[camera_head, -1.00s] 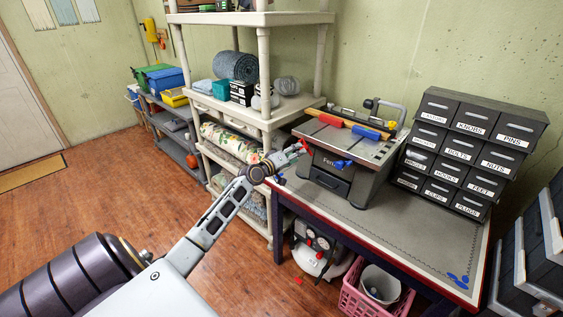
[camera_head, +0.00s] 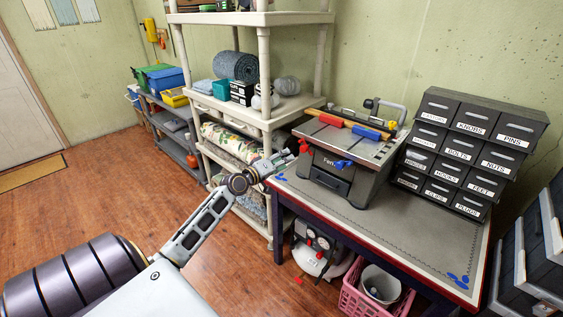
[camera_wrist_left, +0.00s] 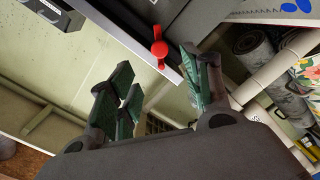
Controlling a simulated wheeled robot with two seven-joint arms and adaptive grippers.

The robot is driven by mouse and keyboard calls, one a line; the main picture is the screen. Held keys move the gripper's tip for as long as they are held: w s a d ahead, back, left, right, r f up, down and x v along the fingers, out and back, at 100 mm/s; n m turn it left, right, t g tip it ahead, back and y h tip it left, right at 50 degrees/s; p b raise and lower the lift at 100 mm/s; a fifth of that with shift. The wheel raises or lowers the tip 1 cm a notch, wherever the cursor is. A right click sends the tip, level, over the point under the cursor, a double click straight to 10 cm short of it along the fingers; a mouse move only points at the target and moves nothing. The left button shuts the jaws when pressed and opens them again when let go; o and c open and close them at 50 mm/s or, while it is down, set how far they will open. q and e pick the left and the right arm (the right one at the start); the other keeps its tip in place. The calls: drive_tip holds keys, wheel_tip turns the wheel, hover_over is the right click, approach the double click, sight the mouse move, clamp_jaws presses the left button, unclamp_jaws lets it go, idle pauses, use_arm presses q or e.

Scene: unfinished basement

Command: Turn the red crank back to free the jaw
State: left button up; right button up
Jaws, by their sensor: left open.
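The red crank (camera_head: 304,146) sits on the left side of the grey bench machine (camera_head: 372,172). In the left wrist view the crank (camera_wrist_left: 158,48) stands out from the machine's edge, in front of the gap between my fingers. My left gripper (camera_head: 282,158) is open and empty, just left of the crank and apart from it; its green-padded fingers show in the left wrist view (camera_wrist_left: 160,92). A blue crank (camera_head: 343,164) is on the machine's front. My right gripper is out of view.
The machine stands on a workbench (camera_head: 400,225) with a grey top. Labelled black drawers (camera_head: 465,145) stand to its right. A cream shelf unit (camera_head: 265,122) stands close behind my left arm. A pink basket (camera_head: 352,300) is under the bench. The floor at left is clear.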

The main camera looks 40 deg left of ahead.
use_arm(q)
drive_tip(key=shift+s, duration=0.25)
idle(0.3)
